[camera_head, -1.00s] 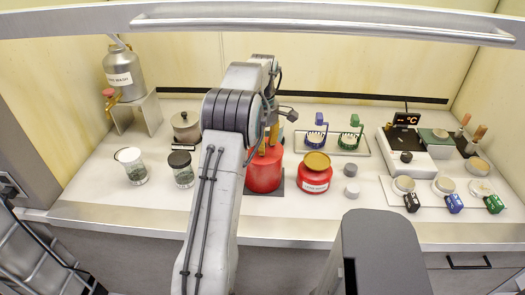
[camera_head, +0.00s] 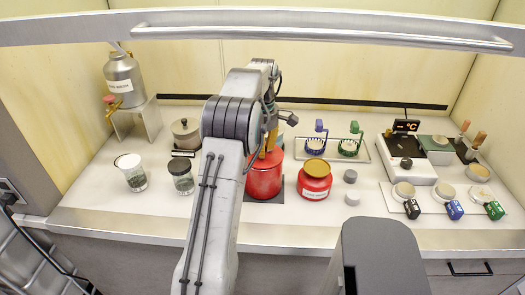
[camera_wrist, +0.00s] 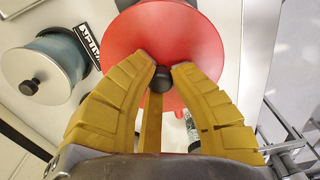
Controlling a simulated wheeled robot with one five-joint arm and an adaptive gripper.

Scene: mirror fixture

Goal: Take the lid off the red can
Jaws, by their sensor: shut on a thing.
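The red can (camera_head: 264,183) stands on a dark square mat, behind and partly hidden by my arm. My gripper (camera_head: 269,143) reaches down over its top with yellow fingers. In the wrist view the round red lid (camera_wrist: 130,40) has a small black knob (camera_wrist: 162,79) at its middle. I cannot tell whether the lid is seated on the can or raised a little.
A shorter red can with a yellow lid (camera_head: 316,167) stands close on the right. A metal pot with a black knob (camera_head: 186,133) and two jars stand on the left. A rack with blue and green handles (camera_head: 348,150) is behind. The bench front is clear.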

